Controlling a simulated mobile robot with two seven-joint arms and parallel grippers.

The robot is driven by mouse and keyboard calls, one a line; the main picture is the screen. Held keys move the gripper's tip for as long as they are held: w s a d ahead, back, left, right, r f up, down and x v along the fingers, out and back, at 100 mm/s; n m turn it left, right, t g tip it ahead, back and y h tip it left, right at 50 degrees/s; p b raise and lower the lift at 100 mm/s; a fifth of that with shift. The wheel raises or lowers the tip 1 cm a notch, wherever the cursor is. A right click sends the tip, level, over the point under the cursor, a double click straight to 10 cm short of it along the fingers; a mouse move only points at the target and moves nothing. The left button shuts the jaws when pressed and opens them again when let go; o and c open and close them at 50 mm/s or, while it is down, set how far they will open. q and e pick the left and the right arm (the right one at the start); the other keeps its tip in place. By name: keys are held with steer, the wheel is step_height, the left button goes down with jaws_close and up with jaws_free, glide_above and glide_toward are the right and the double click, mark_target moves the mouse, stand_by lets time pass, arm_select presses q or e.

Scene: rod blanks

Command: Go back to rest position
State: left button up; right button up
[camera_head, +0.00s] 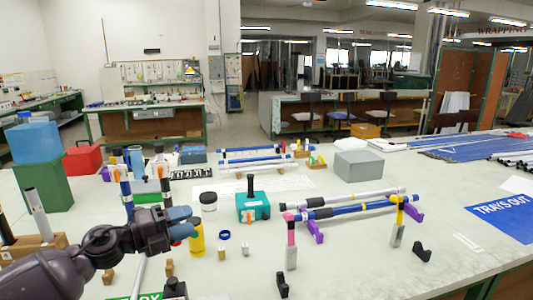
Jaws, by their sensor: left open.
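My left gripper (182,223) is open and empty, held over the left front of the table. Its arm comes in from the lower left corner. A yellow container (197,243) stands just right of its fingertips; I cannot tell whether they touch. Rod blanks, one silver and black (352,198) and one blue (345,209), lie side by side across a stand with pink and yellow posts at the right. More blue and white rods (255,160) lie on a rack farther back. My right gripper is not in view.
A grey box (358,164) is behind the stand. Upright tubes (36,212) stand at the left. The table's front middle has small pegs (245,249) and bare surface.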

arm_select(q)
steer(key=s+a+f+n+t+y, duration=0.3)
steer(key=s+f+n+y, duration=0.25)
steer(key=f+n, duration=0.45)
steer(key=s+a+f+n+t+y, duration=0.35)
steer(key=f+n+y, duration=0.35)
steer(key=n, duration=0.5)
steer(key=s+a+f+n+g+y, duration=0.1)
steer(key=s+f+n, duration=0.3)
steer(key=s+f, duration=0.4)
steer(key=s+a+f+n+g+y, duration=0.1)
steer(key=s+f+n+g, duration=0.3)
steer(key=s+f, duration=0.5)
steer(key=s, duration=0.6)
steer(key=shift+a+y, duration=0.15)
steer(key=shift+y, duration=0.2)
